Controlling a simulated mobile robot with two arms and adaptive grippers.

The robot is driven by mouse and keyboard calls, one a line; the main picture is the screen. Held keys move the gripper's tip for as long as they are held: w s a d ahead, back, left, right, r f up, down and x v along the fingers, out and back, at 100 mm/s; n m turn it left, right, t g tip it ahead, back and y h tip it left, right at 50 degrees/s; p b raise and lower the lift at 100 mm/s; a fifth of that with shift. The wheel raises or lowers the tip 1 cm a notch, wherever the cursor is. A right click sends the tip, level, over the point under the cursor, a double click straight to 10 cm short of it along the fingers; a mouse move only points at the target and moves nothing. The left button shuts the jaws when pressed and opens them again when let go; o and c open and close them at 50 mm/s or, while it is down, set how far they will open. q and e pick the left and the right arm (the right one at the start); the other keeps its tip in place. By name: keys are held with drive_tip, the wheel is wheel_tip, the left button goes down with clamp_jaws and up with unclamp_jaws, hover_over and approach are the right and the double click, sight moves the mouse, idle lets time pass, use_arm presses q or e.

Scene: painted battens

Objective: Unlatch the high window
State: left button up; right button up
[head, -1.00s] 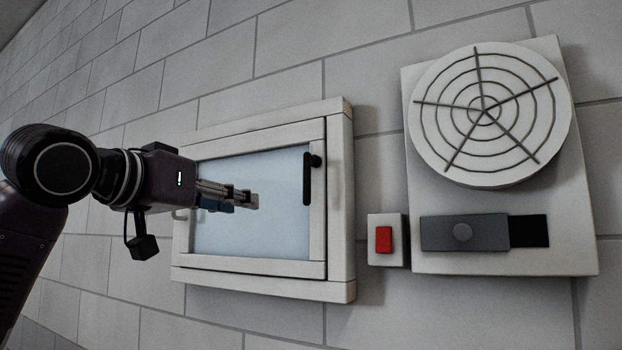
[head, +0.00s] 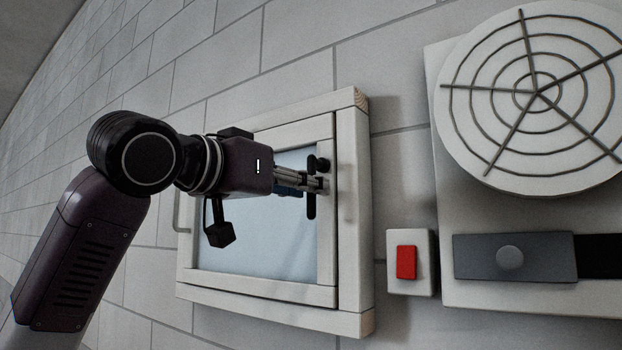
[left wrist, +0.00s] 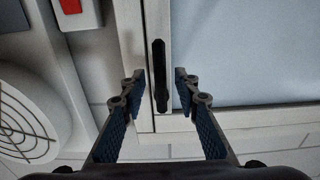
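The high window has a cream wooden frame (head: 354,270) and a pale glass pane (head: 235,255), and its sash sits in the frame. Its black latch handle (head: 311,208) is upright on the sash's right side, partly hidden by my gripper in the head view. My left gripper (head: 322,185) is in front of the handle. In the left wrist view the black handle (left wrist: 159,76) lies between the two open fingers (left wrist: 158,88), with a gap visible on each side. Whether the fingertips reach around its depth I cannot tell. My right gripper is not in view.
Right of the window are a box with a red button (head: 406,262) and a panel (head: 460,290) with a round vent grille (head: 535,90) and a grey slider (head: 510,270). A thin grey pull (head: 177,218) is on the window's left side. The brick wall around is bare.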

use_arm(q)
drive_tip(key=x, duration=0.2)
drive_tip(key=shift+w+d+f, duration=0.1)
drive_tip(key=shift+w+d, duration=0.05)
drive_tip(key=shift+w, duration=0.1)
drive_tip(key=shift+s, duration=0.1)
drive_tip(key=shift+c, duration=0.6)
clamp_jaws()
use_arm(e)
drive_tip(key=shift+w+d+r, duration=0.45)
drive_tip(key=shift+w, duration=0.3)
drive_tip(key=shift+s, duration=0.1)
